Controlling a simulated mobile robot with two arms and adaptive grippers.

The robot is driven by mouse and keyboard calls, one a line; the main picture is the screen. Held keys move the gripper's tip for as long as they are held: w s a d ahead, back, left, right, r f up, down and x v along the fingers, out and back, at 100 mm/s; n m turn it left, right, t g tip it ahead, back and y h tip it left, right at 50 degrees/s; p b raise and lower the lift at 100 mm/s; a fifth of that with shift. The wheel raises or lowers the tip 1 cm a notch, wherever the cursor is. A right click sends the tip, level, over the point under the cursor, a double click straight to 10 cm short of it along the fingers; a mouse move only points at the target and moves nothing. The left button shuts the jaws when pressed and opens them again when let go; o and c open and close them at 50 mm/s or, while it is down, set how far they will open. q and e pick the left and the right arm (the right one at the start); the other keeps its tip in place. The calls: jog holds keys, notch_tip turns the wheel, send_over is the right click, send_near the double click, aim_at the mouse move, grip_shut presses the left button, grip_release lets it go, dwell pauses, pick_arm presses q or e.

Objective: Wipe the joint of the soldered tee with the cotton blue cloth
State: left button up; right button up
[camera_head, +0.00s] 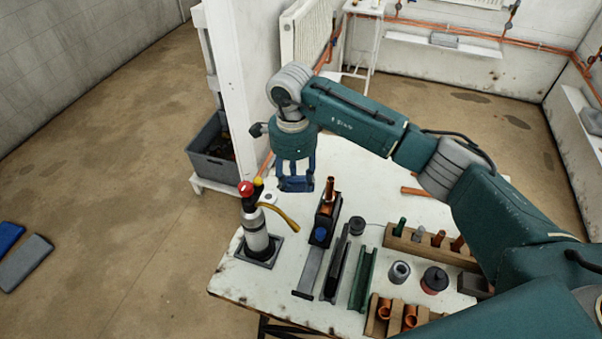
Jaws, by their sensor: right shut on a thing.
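My right gripper (297,180) hangs down over the back left part of the bench, behind the torch. It is shut on the blue cloth (296,185), which shows as a small dark blue patch at the fingertips. A copper fitting (330,187), which looks like the soldered tee, stands upright in a dark holder (326,215) with a blue knob. The cloth is to the left of the fitting, apart from it in the picture. The joint itself is too small to make out. My left gripper is not in view.
A torch (256,235) with a red top and yellow nozzle stands at the bench's left edge. Channel-shaped pieces (362,280), a wooden rack (430,248) of copper parts and small tins (399,272) fill the front and right. A white post (240,90) rises behind the bench.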

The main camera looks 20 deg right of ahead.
aim_at(301, 192)
jog(key=shift+s+d+f+b, duration=0.15)
jog(key=shift+f+b, duration=0.25)
jog(key=shift+f, duration=0.5)
jog(key=shift+d+f+b, duration=0.2)
jog(key=shift+f+b, duration=0.1)
jog(key=shift+f, duration=0.45)
jog(key=shift+d+f+b, duration=0.2)
jog(key=shift+f+b, duration=0.1)
jog(key=shift+f, duration=0.45)
jog(key=shift+s+d, duration=0.2)
jog(key=shift+d, duration=0.6)
jog(key=shift+s+a, duration=0.15)
jog(key=shift+s, duration=0.2)
jog(key=shift+b, duration=0.45)
jog(key=shift+w+d+b, duration=0.25)
jog(key=shift+w+b, duration=0.4)
jog(key=shift+w, duration=0.05)
